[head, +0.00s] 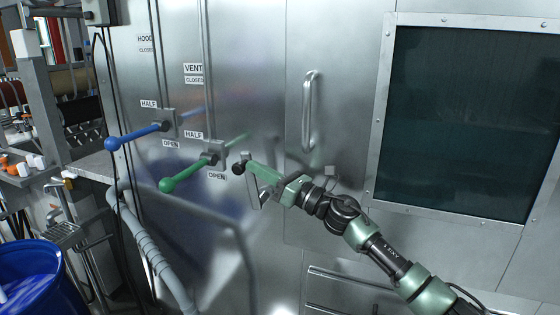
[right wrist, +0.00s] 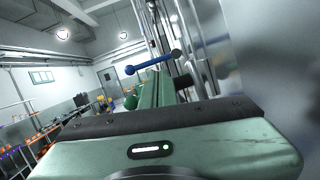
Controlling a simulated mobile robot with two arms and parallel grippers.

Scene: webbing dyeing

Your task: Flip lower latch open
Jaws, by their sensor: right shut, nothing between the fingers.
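My right gripper (head: 246,172) reaches in from the lower right, in front of the steel cabinet front (head: 262,95). Its fingers are shut and empty, with the dark tip just right of the green lever's mount. No part clearly marked as a lower latch shows. The green lever (head: 188,173) slants down left between HALF and OPEN labels. In the right wrist view, the shut fingers point away. My left gripper is out of view.
A blue lever (head: 140,135) is up and left of the green one. A dark window (head: 465,115) fills the right side. A blue drum (head: 40,285), a grey hose (head: 150,250) and a rack (head: 45,110) stand at left.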

